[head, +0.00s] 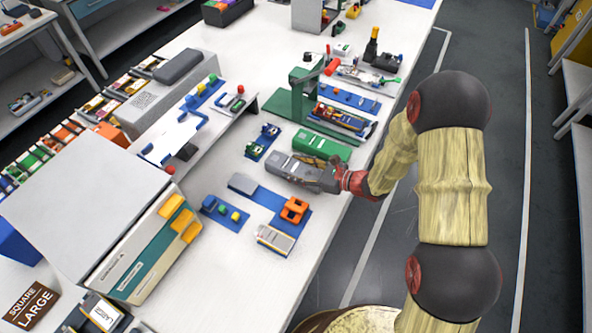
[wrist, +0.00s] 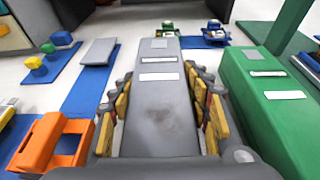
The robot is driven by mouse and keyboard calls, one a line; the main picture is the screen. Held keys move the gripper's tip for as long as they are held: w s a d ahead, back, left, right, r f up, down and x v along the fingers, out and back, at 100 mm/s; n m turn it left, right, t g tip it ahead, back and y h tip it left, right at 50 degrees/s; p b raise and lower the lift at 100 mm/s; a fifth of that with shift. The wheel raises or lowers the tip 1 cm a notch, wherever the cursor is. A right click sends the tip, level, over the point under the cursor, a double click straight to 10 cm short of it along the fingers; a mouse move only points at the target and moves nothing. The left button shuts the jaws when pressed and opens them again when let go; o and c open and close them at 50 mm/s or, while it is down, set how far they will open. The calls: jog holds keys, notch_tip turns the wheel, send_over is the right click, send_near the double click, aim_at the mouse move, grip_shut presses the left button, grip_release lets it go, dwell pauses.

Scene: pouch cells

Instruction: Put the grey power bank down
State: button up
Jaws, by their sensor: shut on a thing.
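The grey power bank (wrist: 160,95) lies between the fingers of my gripper (wrist: 160,115), which is shut on its two long sides. Two pale labels show on its upper face in the wrist view. In the head view the grey power bank (head: 290,168) is low over or on the white table, left of my gripper (head: 322,178). I cannot tell whether its underside touches the table. The near end of the power bank is partly hidden by my gripper.
A green power bank (head: 322,145) lies close alongside, and shows at right in the wrist view (wrist: 270,100). An orange block (head: 294,209) sits on a blue mat at the other side. A green press (head: 290,104) stands behind. Bare white table (head: 235,275) lies towards the front.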

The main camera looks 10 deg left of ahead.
jog(key=o, duration=1.5)
jog(key=shift+f, duration=0.1)
